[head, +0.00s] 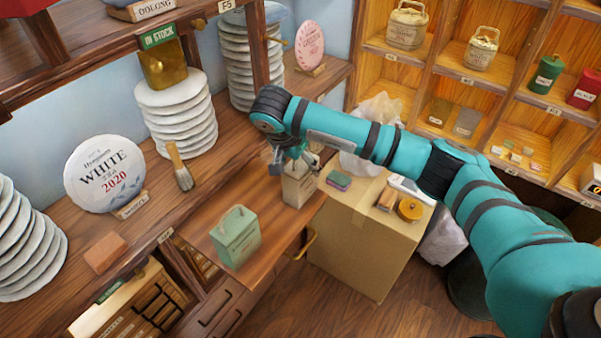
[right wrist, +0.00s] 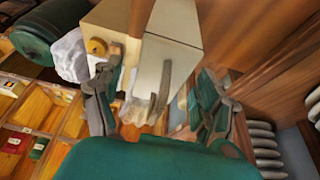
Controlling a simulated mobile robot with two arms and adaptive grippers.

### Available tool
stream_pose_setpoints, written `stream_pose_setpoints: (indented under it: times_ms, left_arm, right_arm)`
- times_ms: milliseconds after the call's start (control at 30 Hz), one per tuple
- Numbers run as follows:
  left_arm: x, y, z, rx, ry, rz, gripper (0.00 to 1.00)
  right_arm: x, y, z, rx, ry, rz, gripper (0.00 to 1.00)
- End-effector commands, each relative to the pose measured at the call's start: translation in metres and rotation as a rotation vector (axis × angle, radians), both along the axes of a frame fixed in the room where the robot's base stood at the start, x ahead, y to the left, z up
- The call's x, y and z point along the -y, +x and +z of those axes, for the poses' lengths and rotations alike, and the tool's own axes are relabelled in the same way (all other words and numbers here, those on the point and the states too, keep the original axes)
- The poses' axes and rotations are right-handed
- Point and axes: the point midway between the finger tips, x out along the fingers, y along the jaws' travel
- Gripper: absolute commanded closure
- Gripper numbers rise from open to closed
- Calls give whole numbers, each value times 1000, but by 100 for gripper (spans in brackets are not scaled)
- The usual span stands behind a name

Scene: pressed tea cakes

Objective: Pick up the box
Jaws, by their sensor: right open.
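A cream box (head: 299,187) with a handle stands on the wooden counter in the head view, below my right gripper (head: 296,161) and partly hidden by it. In the right wrist view the pale box (right wrist: 148,66) with its grey handle (right wrist: 163,88) shows between the two spread fingers of my right gripper (right wrist: 160,85). The gripper is open; I cannot tell whether a finger touches the box. A green box (head: 236,238) with a handle stands on the counter nearer the front. My left gripper is not in view.
A large cardboard box (head: 357,246) stands right of the counter with small items on top. Stacked tea cakes (head: 180,120), a brush (head: 179,168) and a brown brick (head: 105,253) occupy the left counter. Shelves (head: 455,85) line the back right.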

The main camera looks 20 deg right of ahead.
Motion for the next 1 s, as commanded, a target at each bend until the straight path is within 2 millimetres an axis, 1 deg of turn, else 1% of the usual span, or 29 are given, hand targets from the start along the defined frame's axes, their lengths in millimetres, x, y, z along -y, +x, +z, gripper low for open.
stream_pose_setpoints:
  times_ms: [33,133,333,367,900,933,1000]
  left_arm:
    - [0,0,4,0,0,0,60]
    - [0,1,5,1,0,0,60]
    - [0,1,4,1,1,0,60]
    - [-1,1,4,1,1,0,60]
    - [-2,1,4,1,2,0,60]
    - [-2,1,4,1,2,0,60]
    - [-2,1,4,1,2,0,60]
  right_arm:
    - [1,1,-4,-3,0,0,25]
    - [3,2,-10,0,0,1,25]
    - [3,3,-11,1,1,3,25]
    - [3,3,-11,1,1,2,28]
    - [3,2,-11,0,0,1,98]
    - [3,2,-11,0,0,1,100]
    - [3,3,-10,1,1,2,100]
